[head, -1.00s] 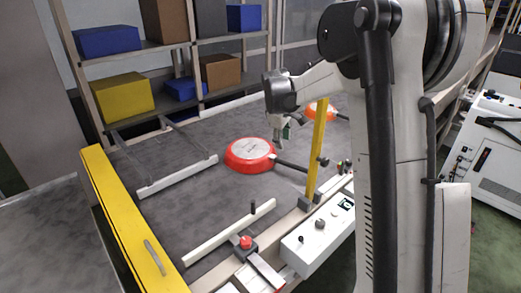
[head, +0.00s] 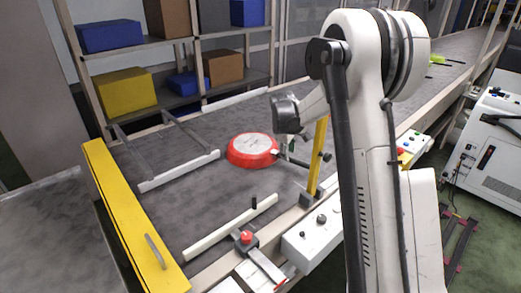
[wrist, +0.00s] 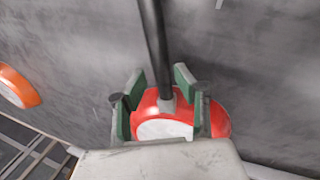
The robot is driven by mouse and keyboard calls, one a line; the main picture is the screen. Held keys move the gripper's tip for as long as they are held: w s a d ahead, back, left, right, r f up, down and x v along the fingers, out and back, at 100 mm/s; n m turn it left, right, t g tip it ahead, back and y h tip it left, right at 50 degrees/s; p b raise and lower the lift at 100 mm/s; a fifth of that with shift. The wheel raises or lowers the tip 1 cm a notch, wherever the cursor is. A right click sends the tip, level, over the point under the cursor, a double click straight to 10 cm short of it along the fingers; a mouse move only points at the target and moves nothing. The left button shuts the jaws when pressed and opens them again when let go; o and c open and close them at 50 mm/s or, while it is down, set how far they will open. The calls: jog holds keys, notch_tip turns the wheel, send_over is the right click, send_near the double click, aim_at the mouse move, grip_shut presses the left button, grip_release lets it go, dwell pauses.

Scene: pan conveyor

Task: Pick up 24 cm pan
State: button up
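A red pan (head: 252,150) lies upside down on the grey conveyor, its pale round base facing up. The print on the base is too small to read. Its dark handle (wrist: 152,45) runs up the wrist view, and the red body (wrist: 216,120) is partly hidden behind my gripper. My gripper (wrist: 160,84) is open, with green-padded fingers on both sides of the handle near where it joins the pan. The handle lies between the pads with gaps visible. In the head view my gripper (head: 284,154) is at the pan's right edge, partly hidden.
An orange pan (wrist: 14,86) lies apart at the wrist view's left edge. A yellow post (head: 318,155) stands right of my gripper. White guide rails (head: 180,171) flank the belt. Shelves with boxes (head: 126,91) stand behind.

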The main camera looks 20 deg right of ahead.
jog(key=x, duration=0.4)
jog(key=shift+f, duration=0.25)
jog(key=shift+s, duration=0.1)
grip_shut()
jog(key=shift+r, duration=0.1)
